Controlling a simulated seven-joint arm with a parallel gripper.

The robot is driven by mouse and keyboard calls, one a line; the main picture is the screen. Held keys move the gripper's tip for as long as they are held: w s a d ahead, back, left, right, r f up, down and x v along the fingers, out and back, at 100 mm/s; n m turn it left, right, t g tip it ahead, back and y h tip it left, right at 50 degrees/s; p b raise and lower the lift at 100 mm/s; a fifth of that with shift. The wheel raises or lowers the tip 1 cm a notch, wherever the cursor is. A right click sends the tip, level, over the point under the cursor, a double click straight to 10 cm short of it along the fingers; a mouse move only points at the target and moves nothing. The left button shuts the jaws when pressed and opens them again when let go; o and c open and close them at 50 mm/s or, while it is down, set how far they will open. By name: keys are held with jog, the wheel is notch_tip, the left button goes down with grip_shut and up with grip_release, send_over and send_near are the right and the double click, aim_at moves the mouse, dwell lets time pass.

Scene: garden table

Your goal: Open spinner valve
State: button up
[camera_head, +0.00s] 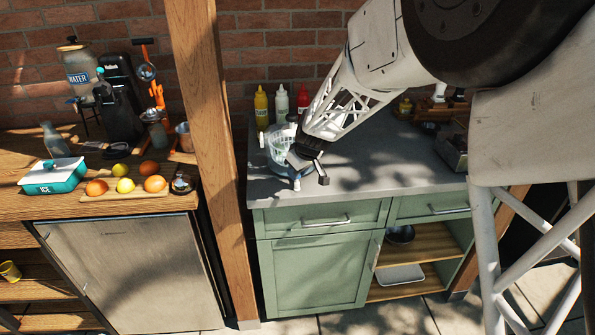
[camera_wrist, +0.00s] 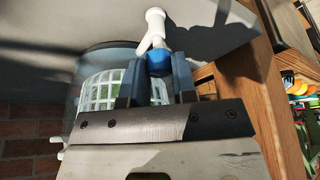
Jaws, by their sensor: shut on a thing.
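The spinner (camera_head: 277,150) is a clear round bowl with a pale basket inside, on the grey counter near its left front. It also shows in the wrist view (camera_wrist: 103,90), behind my fingers. Its valve in the wrist view is a blue piece (camera_wrist: 158,62) on a white branched spout (camera_wrist: 152,28). My gripper (camera_wrist: 157,70) has one dark finger on each side of the blue piece and is shut on it. In the head view my gripper (camera_head: 316,170) is in front of the spinner, at the counter's front edge, and partly hides it.
Yellow, white and red bottles (camera_head: 281,103) stand behind the spinner. A wooden post (camera_head: 210,150) rises close on the left. The grey counter (camera_head: 385,165) is bare to the right, up to a dark metal box (camera_head: 452,150).

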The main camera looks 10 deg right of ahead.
dwell(0.5)
jog(key=o, duration=0.9)
jog(key=shift+r, duration=0.15)
jog(key=v, duration=0.7)
jog(key=shift+s+d+r, duration=0.1)
jog(key=shift+d+r, duration=0.1)
